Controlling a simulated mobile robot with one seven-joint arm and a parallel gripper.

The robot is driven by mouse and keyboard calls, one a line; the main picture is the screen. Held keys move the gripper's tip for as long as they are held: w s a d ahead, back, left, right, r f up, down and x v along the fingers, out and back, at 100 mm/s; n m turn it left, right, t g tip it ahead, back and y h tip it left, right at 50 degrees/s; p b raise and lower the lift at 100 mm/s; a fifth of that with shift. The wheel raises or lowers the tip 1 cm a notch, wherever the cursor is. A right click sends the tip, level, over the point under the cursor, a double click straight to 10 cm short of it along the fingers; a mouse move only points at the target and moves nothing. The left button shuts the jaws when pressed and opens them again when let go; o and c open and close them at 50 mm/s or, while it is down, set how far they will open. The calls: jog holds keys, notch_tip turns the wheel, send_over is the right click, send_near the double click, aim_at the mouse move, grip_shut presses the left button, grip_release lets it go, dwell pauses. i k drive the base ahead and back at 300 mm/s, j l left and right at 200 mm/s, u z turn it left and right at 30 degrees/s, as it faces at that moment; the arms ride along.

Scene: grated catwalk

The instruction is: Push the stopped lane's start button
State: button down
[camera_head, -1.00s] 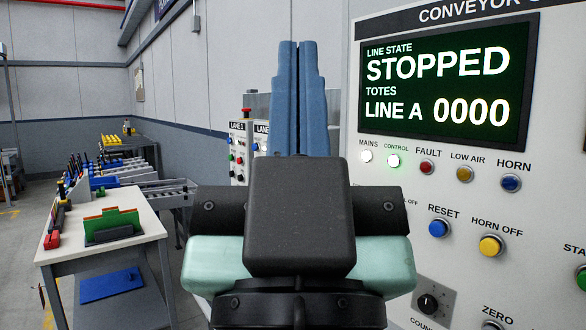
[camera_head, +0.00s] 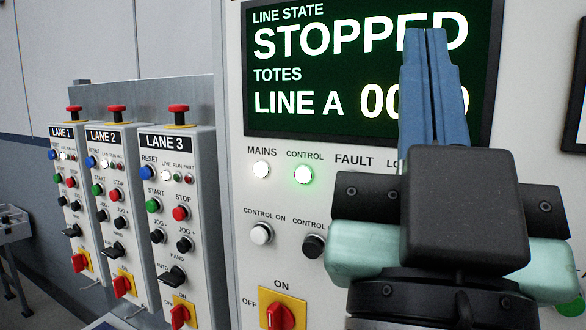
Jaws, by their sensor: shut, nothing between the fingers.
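Three lane boxes stand side by side at the left: LANE 1 (camera_head: 63,195), LANE 2 (camera_head: 105,205) and LANE 3 (camera_head: 207,225). Each has a green start button: lane 1's (camera_head: 58,178), lane 2's (camera_head: 97,190) and lane 3's (camera_head: 153,206). A red stop button (camera_head: 180,213) sits right of lane 3's start button. Small LIVE, RUN and FAULT lamps (camera_head: 178,177) sit above; I cannot tell which lane is stopped. My gripper (camera_head: 432,35) is shut and empty, pointing up in front of the conveyor panel, well right of the boxes.
The conveyor panel (camera_head: 228,60) fills the right side. Its screen (camera_head: 330,125) reads STOPPED and LINE A, with digits partly behind my gripper. Red mushroom buttons (camera_head: 178,110) top the lane boxes, and yellow-plated red rotary switches (camera_head: 180,315) sit low on them. A grey rail stands at far left.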

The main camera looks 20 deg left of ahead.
aim_at(96, 189)
jog(key=i+j, duration=0.1)
jog(key=j, duration=0.45)
jog(key=i+j+z, duration=0.1)
jog(key=j, duration=0.5)
jog(key=i+j, duration=0.1)
jog(key=j, duration=0.45)
jog(key=i+j+z, duration=0.1)
jog(key=j, duration=0.5)
